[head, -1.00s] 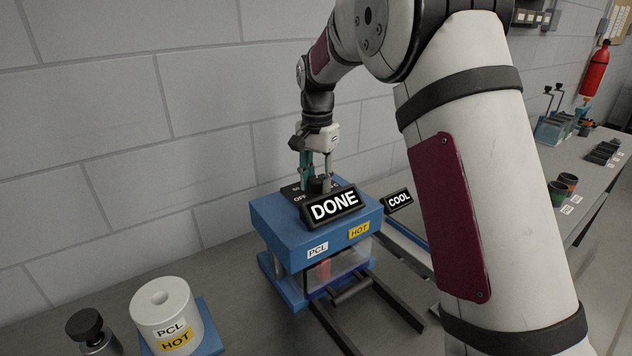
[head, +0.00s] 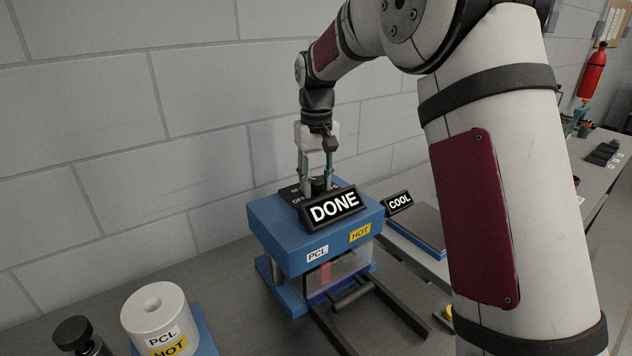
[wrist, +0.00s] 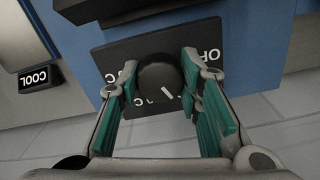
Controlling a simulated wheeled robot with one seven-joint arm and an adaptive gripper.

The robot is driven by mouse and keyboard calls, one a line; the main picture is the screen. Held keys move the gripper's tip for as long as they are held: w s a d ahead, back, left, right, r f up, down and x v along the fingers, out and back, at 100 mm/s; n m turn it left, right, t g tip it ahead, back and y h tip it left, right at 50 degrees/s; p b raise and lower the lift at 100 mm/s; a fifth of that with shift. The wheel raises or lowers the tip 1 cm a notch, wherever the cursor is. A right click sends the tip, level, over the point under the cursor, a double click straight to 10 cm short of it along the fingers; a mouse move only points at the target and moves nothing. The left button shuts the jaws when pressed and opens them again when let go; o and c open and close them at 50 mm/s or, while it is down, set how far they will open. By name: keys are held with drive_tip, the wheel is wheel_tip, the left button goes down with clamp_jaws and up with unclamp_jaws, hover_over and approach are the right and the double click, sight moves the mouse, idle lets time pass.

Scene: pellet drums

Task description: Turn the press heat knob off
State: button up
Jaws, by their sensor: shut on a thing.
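The blue press (head: 285,228) stands on the bench with labels PCL and HOT on its front and a black DONE sign (head: 334,206) on top. The dark round heat knob (wrist: 160,80) sits on a black dial plate (wrist: 115,58) behind that sign. A white pointer mark shows on the knob. The plate's OFF lettering is partly seen. My gripper (wrist: 163,88) points down at the press top, its teal-padded fingers on both sides of the knob and shut on it. In the head view, the DONE sign partly hides the knob.
A COOL sign (head: 399,203) stands right of the press by a blue-edged plate (head: 418,238). A white PCL HOT cylinder (head: 156,318) and a black-topped knob (head: 73,334) are at front left. The block wall is close behind the press.

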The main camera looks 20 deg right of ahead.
sight(316, 179)
drive_tip(key=n, duration=1.2)
drive_tip(key=shift+n, duration=0.4)
idle(0.4)
drive_tip(key=o, duration=1.1)
drive_tip(key=shift+o, duration=0.2)
wheel_tip(316, 179, up, 12)
